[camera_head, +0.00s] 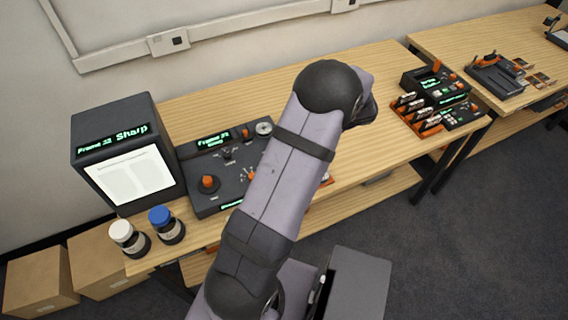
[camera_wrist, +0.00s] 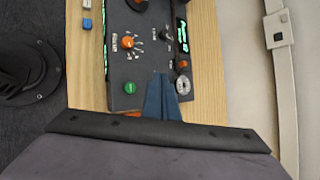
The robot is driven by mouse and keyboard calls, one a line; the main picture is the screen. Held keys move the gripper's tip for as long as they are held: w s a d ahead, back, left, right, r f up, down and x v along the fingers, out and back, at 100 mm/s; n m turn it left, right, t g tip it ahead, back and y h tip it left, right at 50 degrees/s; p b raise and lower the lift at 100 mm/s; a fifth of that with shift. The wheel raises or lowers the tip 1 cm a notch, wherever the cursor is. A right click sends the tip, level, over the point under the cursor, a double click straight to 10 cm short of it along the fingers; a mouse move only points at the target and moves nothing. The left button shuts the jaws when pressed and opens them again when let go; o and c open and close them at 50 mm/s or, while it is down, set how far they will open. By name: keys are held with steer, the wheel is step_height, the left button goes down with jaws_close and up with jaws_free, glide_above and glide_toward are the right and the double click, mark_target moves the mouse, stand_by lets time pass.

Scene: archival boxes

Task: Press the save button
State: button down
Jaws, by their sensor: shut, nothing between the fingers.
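A dark control panel (camera_head: 205,172) stands on the wooden bench beside the monitor, partly hidden by my arm. In the wrist view the panel (camera_wrist: 120,68) carries a round green button (camera_wrist: 129,88) near one end, and an orange dial (camera_wrist: 127,42) with small labels around it. I cannot read any label as save. My gripper (camera_wrist: 162,78) shows as blue-grey fingers, shut and empty, over the panel between the green button and a silver dial (camera_wrist: 182,85). Whether the fingertips touch the panel I cannot tell. In the head view my arm hides the gripper.
A monitor (camera_head: 128,150) stands left of the panel. A white-capped jar (camera_head: 128,238) and a blue-capped jar (camera_head: 166,224) stand at the bench's front left. Another device (camera_head: 440,92) sits at the right end. The bench behind my arm is clear.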

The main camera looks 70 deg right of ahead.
steer(key=shift+f, duration=0.1)
step_height(320, 180, down, 9)
steer(key=b, duration=0.6)
steer(key=shift+r+b, duration=0.2)
steer(key=shift+b, duration=0.1)
stand_by(2.0)
steer(key=shift+f+b, duration=0.35)
steer(key=shift+f, duration=0.05)
steer(key=shift+f+b, duration=0.3)
steer(key=shift+f, duration=0.15)
stand_by(0.7)
steer(key=shift+r, duration=0.1)
stand_by(0.4)
steer(key=shift+r+p, duration=0.65)
steer(key=shift+r, duration=0.15)
steer(key=shift+r, duration=0.1)
steer(key=shift+r+p, duration=1.8)
steer(key=shift+r, duration=0.6)
